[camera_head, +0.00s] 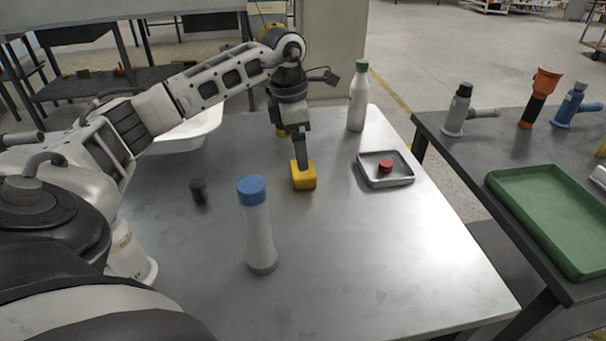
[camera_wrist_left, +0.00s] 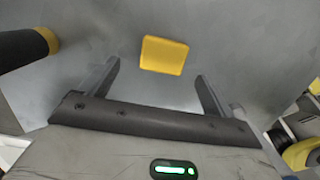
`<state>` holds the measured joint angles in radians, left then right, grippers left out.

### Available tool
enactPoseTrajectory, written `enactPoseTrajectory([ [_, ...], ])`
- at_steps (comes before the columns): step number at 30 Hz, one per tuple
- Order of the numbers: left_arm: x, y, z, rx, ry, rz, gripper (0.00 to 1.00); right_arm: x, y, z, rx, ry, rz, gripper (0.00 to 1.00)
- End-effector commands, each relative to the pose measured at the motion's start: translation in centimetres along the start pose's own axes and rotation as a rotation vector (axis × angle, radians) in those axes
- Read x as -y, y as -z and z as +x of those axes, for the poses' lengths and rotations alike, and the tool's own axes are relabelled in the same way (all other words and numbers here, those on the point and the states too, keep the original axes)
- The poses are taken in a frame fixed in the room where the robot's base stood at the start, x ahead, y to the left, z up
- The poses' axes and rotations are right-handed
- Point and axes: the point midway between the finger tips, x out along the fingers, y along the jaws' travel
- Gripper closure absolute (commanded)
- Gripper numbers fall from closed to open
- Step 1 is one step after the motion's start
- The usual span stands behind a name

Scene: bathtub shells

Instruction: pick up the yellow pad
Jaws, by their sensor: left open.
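The yellow pad (camera_head: 304,181) is a small block on the grey metal table. In the left wrist view the pad (camera_wrist_left: 164,56) lies tilted in the picture, just beyond and between the two fingertips. My left gripper (camera_head: 301,160) points down over the pad in the head view and hides part of its top. In the wrist view my left gripper (camera_wrist_left: 157,71) has its fingers spread apart with nothing between them. I cannot tell how high the fingertips are above the pad. My right gripper is not in view.
A blue-capped bottle (camera_head: 259,232) and a small dark cylinder (camera_head: 199,191) stand nearer. A green-capped bottle (camera_head: 358,98) and a metal tray (camera_head: 369,182) with a red piece are to the right. A white tub (camera_head: 187,137) is behind my arm. A side table holds a green tray (camera_head: 548,222).

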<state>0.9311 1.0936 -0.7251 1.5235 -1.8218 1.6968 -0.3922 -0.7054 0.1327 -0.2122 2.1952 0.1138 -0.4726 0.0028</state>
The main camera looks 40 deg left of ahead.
Motion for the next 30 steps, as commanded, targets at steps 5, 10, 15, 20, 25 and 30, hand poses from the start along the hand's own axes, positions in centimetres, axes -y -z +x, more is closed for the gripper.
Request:
enactPoseTrajectory([
  [5, 0.4, 0.0, 1.8, -0.003, 0.004, 0.002, 0.11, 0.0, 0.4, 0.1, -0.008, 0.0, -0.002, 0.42],
  [10, 0.7, 0.0, 4.3, -0.003, 0.003, 0.0, 0.11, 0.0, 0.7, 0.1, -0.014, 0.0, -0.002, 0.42],
  [15, 0.6, -0.1, 5.3, 0.0, 0.0, 0.001, 0.11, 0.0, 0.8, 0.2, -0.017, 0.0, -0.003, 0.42],
  [20, 0.6, -0.1, 5.3, 0.0, 0.0, 0.001, 0.11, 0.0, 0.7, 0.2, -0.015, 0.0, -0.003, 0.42],
  [25, 0.6, -0.1, 5.3, 0.0, 0.0, 0.001, 0.5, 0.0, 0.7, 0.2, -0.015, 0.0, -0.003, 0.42],
  [30, 0.6, -0.1, 5.3, 0.0, 0.0, 0.001, 0.59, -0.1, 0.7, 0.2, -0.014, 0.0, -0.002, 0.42],
])
